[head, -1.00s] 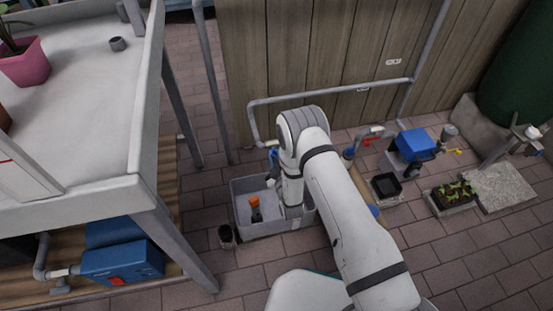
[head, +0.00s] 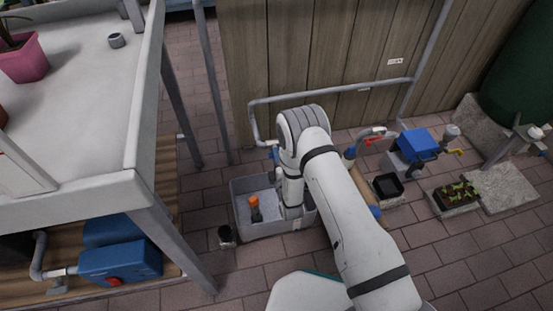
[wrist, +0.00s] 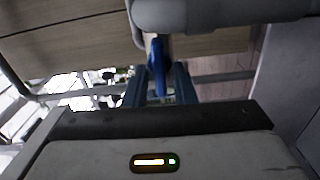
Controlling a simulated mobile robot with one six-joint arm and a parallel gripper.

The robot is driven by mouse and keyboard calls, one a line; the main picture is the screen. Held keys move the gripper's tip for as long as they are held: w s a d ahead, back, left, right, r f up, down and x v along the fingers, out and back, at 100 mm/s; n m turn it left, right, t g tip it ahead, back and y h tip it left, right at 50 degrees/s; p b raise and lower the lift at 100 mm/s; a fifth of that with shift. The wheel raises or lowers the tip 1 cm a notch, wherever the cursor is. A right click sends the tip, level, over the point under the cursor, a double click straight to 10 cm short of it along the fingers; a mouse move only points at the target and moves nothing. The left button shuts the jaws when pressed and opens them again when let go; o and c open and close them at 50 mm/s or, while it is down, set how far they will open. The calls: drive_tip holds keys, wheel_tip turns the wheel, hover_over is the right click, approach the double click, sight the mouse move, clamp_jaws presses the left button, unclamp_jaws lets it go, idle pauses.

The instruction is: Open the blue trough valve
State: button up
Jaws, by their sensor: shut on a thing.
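The blue valve handle (wrist: 157,62) stands upright between my two fingers in the wrist view, below a grey rounded pipe or fitting. My gripper (wrist: 159,82) is shut on this handle. In the head view a bit of the blue handle (head: 274,153) shows at the left edge of my wrist, by the lower end of the grey pipe. My arm hides most of the valve and the fingers there. The grey trough (head: 238,208) stands on the paving right below, and my arm covers part of it.
An orange-topped item (head: 254,202) stands in the trough. A dark cup (head: 226,236) sits beside it. A grey pipe (head: 330,93) runs along the wooden wall (head: 300,60). A white table (head: 100,150) stands left. Right are a blue box (head: 418,143) and black tray (head: 387,186).

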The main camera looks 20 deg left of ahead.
drive_tip(key=shift+n, duration=0.3)
idle(0.4)
drive_tip(key=o, duration=0.7)
drive_tip(key=p+v, duration=0.2)
drive_tip(key=v, duration=0.6)
drive_tip(key=shift+p, duration=0.3)
drive_tip(key=shift+w+a, duration=0.1)
